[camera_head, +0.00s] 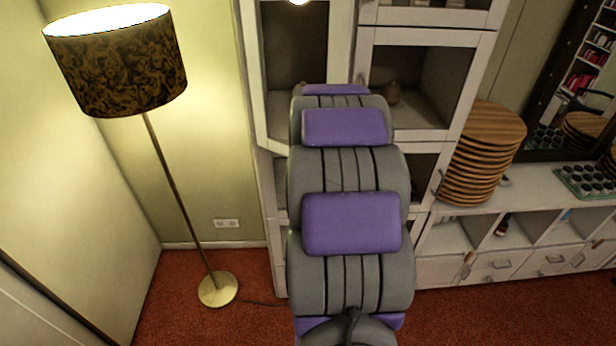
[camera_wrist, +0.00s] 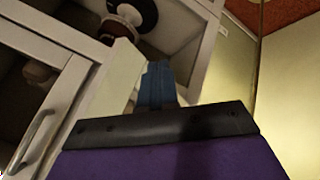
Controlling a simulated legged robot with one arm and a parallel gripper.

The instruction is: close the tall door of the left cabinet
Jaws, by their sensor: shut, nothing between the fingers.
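The white left cabinet (camera_head: 282,185) stands against the back wall in the head view, largely covered by my arm. Its tall door (camera_head: 340,40), a white frame around a dark pane, shows left of centre. Its lower edge slopes outward, so it appears ajar; how far is unclear. In the wrist view, a white panel edge (camera_wrist: 112,85), probably this door, stands just left of my gripper (camera_wrist: 158,70). The fingers are shut and empty, in front of an open compartment. I cannot tell whether they touch the panel. My arm hides the gripper in the head view.
A floor lamp (camera_head: 118,62) stands left of the cabinet. Stacked wooden discs (camera_head: 482,150) sit on a low white shelf unit (camera_head: 437,268) at right. A metal handle (camera_wrist: 35,140) is at lower left in the wrist view. Red carpet (camera_head: 180,318) is clear around the lamp base.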

